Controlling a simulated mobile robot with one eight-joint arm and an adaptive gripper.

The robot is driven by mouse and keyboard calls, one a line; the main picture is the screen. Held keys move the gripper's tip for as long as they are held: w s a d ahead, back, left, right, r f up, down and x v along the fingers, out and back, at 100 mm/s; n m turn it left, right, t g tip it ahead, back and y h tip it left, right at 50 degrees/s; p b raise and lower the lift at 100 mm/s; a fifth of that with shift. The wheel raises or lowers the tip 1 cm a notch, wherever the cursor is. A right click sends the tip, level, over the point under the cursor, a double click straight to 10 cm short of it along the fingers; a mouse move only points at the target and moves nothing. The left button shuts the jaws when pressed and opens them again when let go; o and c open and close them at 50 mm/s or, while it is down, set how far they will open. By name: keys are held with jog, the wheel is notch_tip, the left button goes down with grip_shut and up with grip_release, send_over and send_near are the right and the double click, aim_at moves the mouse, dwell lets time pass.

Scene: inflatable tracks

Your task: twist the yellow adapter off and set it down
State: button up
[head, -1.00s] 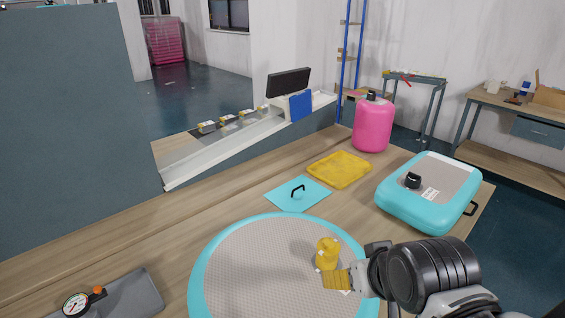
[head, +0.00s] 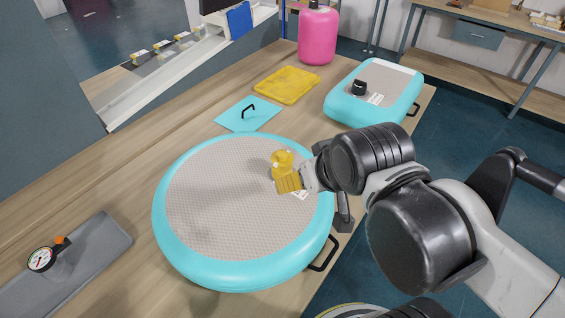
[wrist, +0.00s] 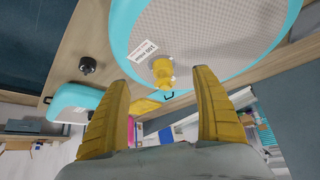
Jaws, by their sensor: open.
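The yellow adapter (head: 281,160) stands upright on the grey top of the round turquoise inflatable (head: 168,240), near its right side. It also shows in the wrist view (wrist: 162,74), between and beyond my fingertips. My gripper (head: 289,182) is open, with yellow ribbed fingers, just in front of the adapter in the head view. In the wrist view my gripper (wrist: 162,82) has its fingers wide apart, one on each side of the adapter, with nothing held. I cannot tell whether a finger touches it. The adapter's lower end is partly hidden in the head view.
A grey pad (head: 95,262) with a dial gauge (head: 41,258) lies at the lower left. Behind are a turquoise sheet (head: 235,118), a yellow folded cloth (head: 287,84), a rectangular inflatable (head: 385,85) and a pink canister (head: 317,38). Bare table lies left of the round inflatable.

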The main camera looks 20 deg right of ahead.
jog(key=m+g+p, duration=0.2)
jog(key=g+p, duration=0.1)
send_near(282, 165)
jog(key=w+g+p, duration=0.1)
jog(key=w+f+m+g+p, duration=0.1)
jog(key=w, duration=0.1)
jog(key=w+d+g+p, duration=0.1)
jog(key=w, duration=0.1)
jog(key=shift+w+f+m+g, duration=0.15)
jog(key=shift+w+m+g, duration=0.15)
jog(key=shift+m, duration=0.1)
jog(key=shift+w+f, duration=0.2)
jog(key=shift+f, duration=0.2)
notch_tip(282, 165, down, 11)
jog(key=b, duration=0.2)
jog(key=shift+r+b, duration=0.15)
jog(key=shift+b, duration=0.25)
jog(key=c, duration=1.3)
jog(key=shift+r, duration=0.15)
